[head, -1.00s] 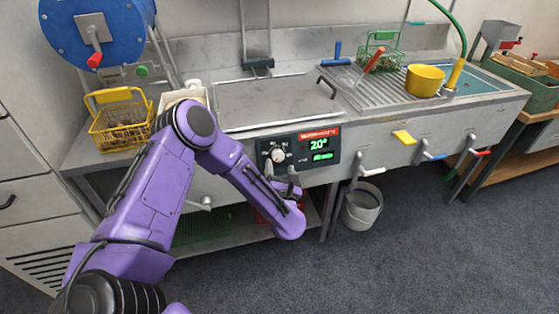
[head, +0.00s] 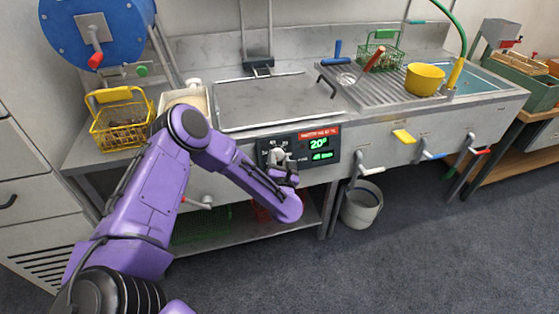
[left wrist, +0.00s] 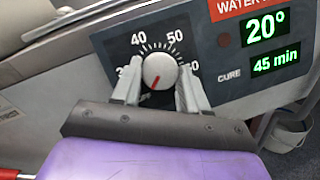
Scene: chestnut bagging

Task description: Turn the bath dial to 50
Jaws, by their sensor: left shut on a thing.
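The bath dial (left wrist: 160,70) is a round white knob with a red pointer line on a dark panel (head: 298,148). In the left wrist view its scale shows 40 at upper left, 50 at upper right and 60 at right; the red line points down and slightly left. The green display (left wrist: 268,43) reads 20° and 45 min. My left gripper (left wrist: 160,88) is shut on the dial, one finger on each side of it. In the head view the gripper (head: 277,157) partly covers the dial. My right gripper is not in view.
A covered metal bath (head: 270,105) lies above the panel. A yellow basket (head: 122,125) and a white container (head: 192,97) stand to its left. Handled taps (head: 370,170) stick out at the right of the front, above a bucket (head: 361,207).

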